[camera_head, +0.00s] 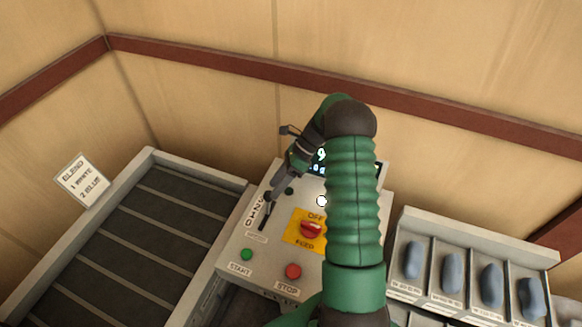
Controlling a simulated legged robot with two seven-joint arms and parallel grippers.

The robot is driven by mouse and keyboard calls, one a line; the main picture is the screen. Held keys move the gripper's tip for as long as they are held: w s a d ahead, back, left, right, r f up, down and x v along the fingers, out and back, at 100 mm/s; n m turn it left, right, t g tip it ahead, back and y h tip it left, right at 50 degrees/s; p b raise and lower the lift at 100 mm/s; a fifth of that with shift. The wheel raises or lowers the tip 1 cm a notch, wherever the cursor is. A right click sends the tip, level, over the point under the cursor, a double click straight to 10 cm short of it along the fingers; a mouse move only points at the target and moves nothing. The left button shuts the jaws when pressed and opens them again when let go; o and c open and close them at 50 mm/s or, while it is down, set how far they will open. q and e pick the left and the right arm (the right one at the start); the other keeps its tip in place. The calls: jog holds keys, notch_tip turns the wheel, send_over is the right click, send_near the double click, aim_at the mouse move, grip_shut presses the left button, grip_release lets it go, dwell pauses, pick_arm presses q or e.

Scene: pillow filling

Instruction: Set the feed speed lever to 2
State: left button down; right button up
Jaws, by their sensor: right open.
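A grey control panel (235,256) stands in the middle of the head view. On its left side is a dark lever slot (263,217) with a column of printed marks (254,211) beside it, too small to read surely. My right gripper (274,188) reaches down over the top of this slot from my green arm, its jaws open. The fingers overlap the lever area, so I cannot tell the lever's exact position or whether they touch it. My left gripper is out of view.
A display is partly hidden by my arm. A slatted conveyor (150,230) lies left; bins with blue-grey items (451,272) stand right.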

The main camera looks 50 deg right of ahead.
jog(key=b+v, duration=0.2)
jog(key=v, duration=1)
jog(key=shift+d, duration=0.15)
